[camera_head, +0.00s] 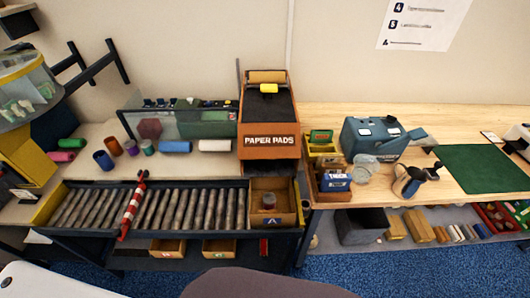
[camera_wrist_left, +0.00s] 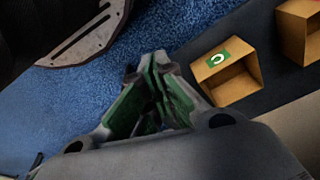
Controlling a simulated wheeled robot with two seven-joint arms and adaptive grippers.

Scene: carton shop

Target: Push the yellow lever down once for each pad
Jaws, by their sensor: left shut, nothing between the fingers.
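The orange paper pads dispenser (camera_head: 268,140), lettered PAPER PADS, stands upright on the back table in the middle of the head view. Its yellow lever (camera_head: 268,88) sits near the top of its dark sloping front. Below it, an open carton (camera_head: 286,218) with a blue label stands at the right end of the roller conveyor, with a small jar (camera_head: 269,201) in it. I cannot make out a pad in it. My left gripper (camera_wrist_left: 150,75) shows in the left wrist view, shut and empty, above the blue floor and well away from the lever. My right gripper is not in view.
The roller conveyor (camera_head: 180,208) has a red-and-white striped bar (camera_head: 131,207) across it. Two open cartons sit below it; the green-labelled one (camera_wrist_left: 236,87) shows in the wrist view. A teal machine (camera_head: 372,138) and a green mat (camera_head: 485,168) are on the right bench.

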